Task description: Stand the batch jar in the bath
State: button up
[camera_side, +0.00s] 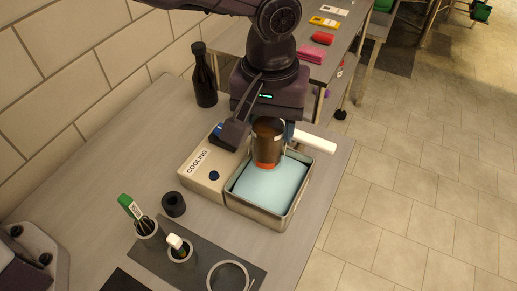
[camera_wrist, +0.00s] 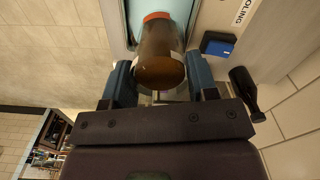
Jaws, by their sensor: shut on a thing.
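The batch jar (camera_side: 268,143) is a brown, see-through cylinder with an orange-red band at its lower end. My gripper (camera_side: 265,128) is shut on it and holds it roughly upright. In the wrist view the jar (camera_wrist: 162,58) sits between the two blue fingers of my gripper (camera_wrist: 160,88), its orange end pointing toward the bath (camera_wrist: 130,22). The bath (camera_side: 257,215) is a metal tray of pale blue liquid joined to a box labelled COOLING (camera_side: 203,172). The jar's lower end appears over the back part of the bath. I cannot tell whether it touches the liquid.
A dark bottle (camera_side: 204,77) stands behind the cooling box. In front are a black ring-like piece (camera_side: 174,204), small cups holding a green-topped item (camera_side: 131,207) and a white-capped item (camera_side: 175,242), and a clear ring (camera_side: 229,277) on a dark mat. A white cylinder (camera_side: 314,142) projects at the bath's back right.

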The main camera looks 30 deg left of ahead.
aim_at(268, 144)
jog(key=shift+s+d+f, duration=0.1)
jog(key=shift+s+f, duration=0.05)
jog(key=shift+f, duration=2.7)
jog(key=shift+s+f, duration=0.1)
jog(key=shift+f, duration=2.7)
jog(key=shift+f, duration=0.4)
jog(key=o, duration=1.1)
jog(key=shift+r, duration=3.95)
